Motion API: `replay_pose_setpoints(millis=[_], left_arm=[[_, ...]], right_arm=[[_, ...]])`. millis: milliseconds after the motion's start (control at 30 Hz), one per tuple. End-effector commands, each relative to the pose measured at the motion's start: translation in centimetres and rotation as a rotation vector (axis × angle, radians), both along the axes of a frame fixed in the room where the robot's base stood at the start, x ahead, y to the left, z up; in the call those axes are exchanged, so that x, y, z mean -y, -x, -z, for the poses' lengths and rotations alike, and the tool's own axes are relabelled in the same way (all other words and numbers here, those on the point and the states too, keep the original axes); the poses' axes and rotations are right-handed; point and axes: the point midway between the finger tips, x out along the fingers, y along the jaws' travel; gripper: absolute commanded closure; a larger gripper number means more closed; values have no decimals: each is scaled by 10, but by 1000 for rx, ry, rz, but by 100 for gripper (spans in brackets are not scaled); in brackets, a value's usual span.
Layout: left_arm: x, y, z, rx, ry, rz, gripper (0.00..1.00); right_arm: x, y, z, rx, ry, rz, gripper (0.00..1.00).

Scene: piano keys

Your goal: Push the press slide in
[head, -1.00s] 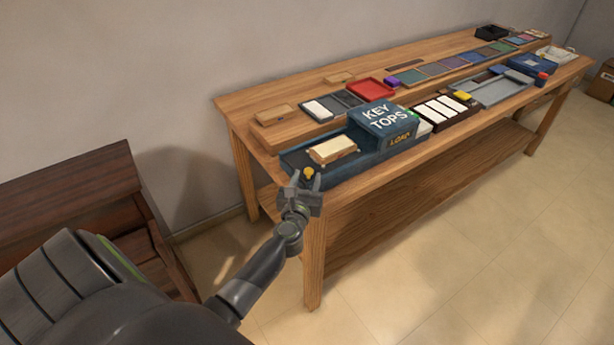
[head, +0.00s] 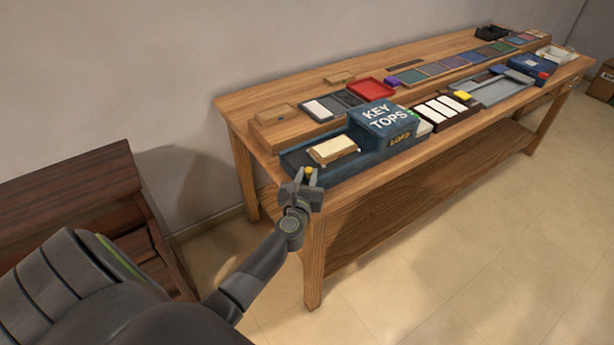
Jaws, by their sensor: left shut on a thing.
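The blue press, a box marked "KEY TOPS" and "LOAD" (head: 388,118), sits at the near left end of the table. Its slide (head: 297,160) extends out to the left of the box and carries a pale-topped wooden block (head: 333,150). The block lies outside the box. A yellow knob (head: 311,171) shows at the slide's near left end. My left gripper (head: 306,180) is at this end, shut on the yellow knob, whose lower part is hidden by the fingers. My right gripper is out of view.
Behind the press are a wooden block (head: 274,114), a grey tray with a white piece (head: 318,108) and a red tray (head: 371,89). Right of it is a dark rack of white key tops (head: 440,108). A dark wooden piece of furniture (head: 75,190) stands left.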

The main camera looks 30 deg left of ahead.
Motion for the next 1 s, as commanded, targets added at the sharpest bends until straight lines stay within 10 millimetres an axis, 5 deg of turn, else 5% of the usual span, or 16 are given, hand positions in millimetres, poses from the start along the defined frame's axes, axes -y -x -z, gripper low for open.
replay_pose_setpoints(millis=[300, 667, 700, 800, 1000], left_arm=[[16, -39, 2, 1, 3, 0, 100], [19, -44, 1, -1, 0, -1, 100], [19, -44, 1, -1, 0, -1, 76], [18, -44, 1, -1, 1, -1, 63], [18, -44, 0, -1, 1, -1, 57]], right_arm=[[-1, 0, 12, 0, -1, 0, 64], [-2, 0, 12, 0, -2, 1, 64], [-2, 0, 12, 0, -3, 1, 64], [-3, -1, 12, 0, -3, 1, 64], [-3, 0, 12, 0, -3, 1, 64]])
